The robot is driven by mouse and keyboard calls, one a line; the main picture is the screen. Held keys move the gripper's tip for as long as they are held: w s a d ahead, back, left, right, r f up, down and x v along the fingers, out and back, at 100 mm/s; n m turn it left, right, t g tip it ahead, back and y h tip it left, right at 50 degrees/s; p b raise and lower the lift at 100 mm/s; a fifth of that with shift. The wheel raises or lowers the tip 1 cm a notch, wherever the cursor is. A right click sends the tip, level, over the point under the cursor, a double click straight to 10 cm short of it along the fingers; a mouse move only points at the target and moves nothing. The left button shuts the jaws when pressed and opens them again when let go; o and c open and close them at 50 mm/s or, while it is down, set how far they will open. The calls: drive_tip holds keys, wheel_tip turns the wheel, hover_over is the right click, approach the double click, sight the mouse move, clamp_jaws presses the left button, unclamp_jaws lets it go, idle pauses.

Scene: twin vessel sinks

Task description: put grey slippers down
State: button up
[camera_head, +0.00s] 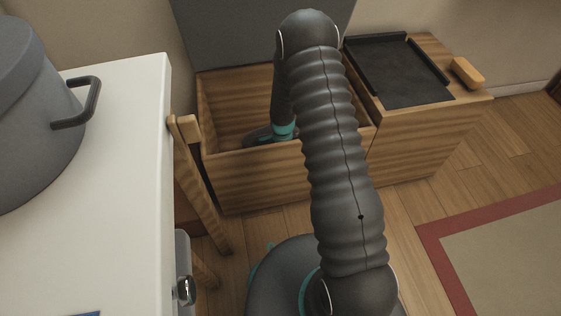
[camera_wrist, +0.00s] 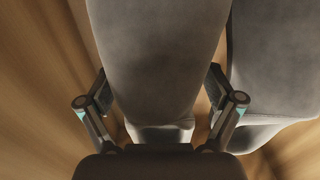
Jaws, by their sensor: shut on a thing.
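The grey slippers lie side by side in the wrist view. One slipper (camera_wrist: 158,60) is between the two fingers of my gripper (camera_wrist: 158,92), which is shut on it. The other slipper (camera_wrist: 275,70) is just to the right, outside the right finger. Brown wood grain shows around them. In the head view my arm reaches down into an open wooden storage box (camera_head: 258,182), and the gripper end is low inside it. The slippers cannot be made out clearly there, since the arm and the box's front wall block the view.
A dark grey lid (camera_head: 225,35) stands up behind the box. To the right is a wooden cabinet (camera_head: 425,130) with a black tray (camera_head: 400,75) and a yellow-orange block (camera_head: 468,73). A wooden chair (camera_head: 190,170) and white counter (camera_head: 110,200) with a grey pot (camera_head: 35,110) stand left.

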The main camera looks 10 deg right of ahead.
drive_tip(key=shift+f, duration=3.25)
drive_tip(key=shift+f+b, duration=0.15)
drive_tip(key=shift+b, duration=0.25)
drive_tip(key=o, duration=1.2)
